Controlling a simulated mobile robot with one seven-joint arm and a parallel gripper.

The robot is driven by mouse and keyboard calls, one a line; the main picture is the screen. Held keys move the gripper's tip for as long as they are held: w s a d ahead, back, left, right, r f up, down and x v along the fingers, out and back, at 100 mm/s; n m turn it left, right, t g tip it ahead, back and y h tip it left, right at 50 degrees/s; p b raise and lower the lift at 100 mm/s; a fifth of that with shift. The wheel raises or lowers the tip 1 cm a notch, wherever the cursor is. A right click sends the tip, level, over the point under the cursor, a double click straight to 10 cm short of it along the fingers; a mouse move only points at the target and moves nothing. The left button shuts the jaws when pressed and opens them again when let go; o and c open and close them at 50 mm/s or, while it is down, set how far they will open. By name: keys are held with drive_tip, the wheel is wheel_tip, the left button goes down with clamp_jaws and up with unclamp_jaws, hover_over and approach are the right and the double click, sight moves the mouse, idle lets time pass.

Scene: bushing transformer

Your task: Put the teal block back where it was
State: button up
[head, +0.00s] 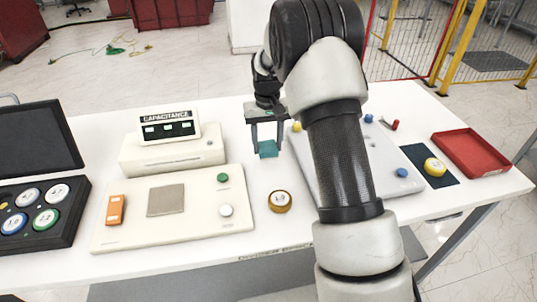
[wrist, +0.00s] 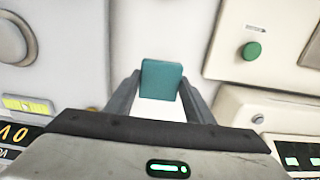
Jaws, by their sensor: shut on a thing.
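My gripper (head: 267,140) is shut on the teal block (head: 268,149) and holds it above the white table, between the cream instrument and the grey plate. In the wrist view the teal block (wrist: 161,80) sits between the two fingertips of my gripper (wrist: 160,88). In the head view the fingers point down at the block. The spot where the block stood earlier cannot be told from these frames.
A cream panel (head: 150,228) with a grey pad and buttons lies left, before the capacitance meter (head: 168,130). A yellow-rimmed disc (head: 279,201) lies on the table. A grey plate (head: 405,182), a red tray (head: 470,153) and a black case (head: 62,244) flank the area.

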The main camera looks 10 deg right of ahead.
sight(267, 146)
drive_tip(key=shift+f, duration=2)
drive_tip(key=shift+f, duration=0.15)
drive_tip(key=o, duration=1)
